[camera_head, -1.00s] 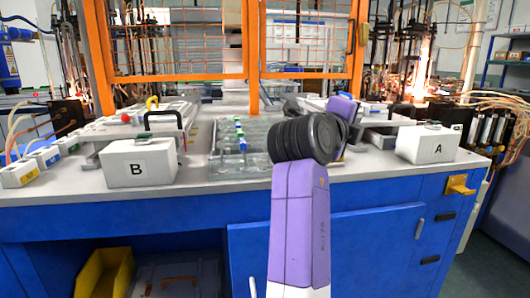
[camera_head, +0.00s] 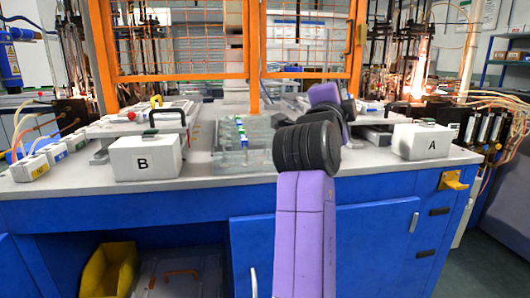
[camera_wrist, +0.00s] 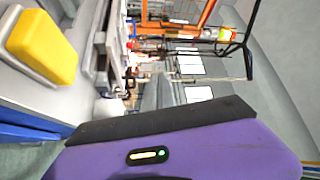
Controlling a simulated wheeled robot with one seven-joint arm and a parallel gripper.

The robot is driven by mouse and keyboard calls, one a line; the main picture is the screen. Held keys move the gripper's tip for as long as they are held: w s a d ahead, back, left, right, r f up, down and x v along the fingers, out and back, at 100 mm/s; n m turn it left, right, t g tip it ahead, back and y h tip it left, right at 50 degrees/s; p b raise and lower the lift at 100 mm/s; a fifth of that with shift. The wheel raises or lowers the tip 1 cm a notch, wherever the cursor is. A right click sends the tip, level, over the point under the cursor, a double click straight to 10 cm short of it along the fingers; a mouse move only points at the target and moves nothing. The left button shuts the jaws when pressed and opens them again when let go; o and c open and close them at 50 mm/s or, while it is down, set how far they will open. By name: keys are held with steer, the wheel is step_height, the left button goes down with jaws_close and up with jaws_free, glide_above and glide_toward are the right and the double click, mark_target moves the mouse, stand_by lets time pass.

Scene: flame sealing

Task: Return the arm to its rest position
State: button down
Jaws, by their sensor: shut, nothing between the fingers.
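My arm (camera_head: 303,235) rises purple with a black ribbed joint in the middle of the head view. A farther purple part of it shows behind that joint, above the right part of the bench. My gripper (camera_wrist: 165,120) shows in the wrist view as a purple body with a small light and a dark front edge. It is shut and empty. In the head view its fingers are hidden or cannot be made out.
The white bench (camera_head: 215,182) carries white box B (camera_head: 145,158), white box A (camera_head: 421,142) and a clear rack (camera_head: 238,150) with blue and green pieces. Orange frames (camera_head: 180,78) stand behind. A yellow bin (camera_head: 108,270) sits under the bench.

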steer(key=s+a+f+n+t+y, duration=0.2)
steer(key=s+f+n+y, duration=0.25)
steer(key=f+n, duration=0.4)
steer(key=s+a+f+n+t+y, duration=0.1)
steer(key=s+f+n+t+y, duration=0.1)
steer(key=s+f+n+y, duration=0.5)
steer(key=s+d+f+n+g, duration=0.25)
steer(key=s+f+n, duration=0.45)
steer(key=s+f, duration=1.35)
steer(key=s+d+f+m+g+h, duration=0.1)
steer(key=s+d+f+g, duration=0.15)
steer(key=s, duration=0.95)
steer(key=s+d+f+m+g+h, duration=0.15)
steer(key=s+f, duration=0.25)
steer(key=s, duration=0.8)
step_height(320, 180, up, 20)
steer(key=s+p, duration=0.1)
steer(key=p, duration=1.9)
steer(key=shift+d+f+g, duration=0.25)
steer(key=shift+g, duration=0.1)
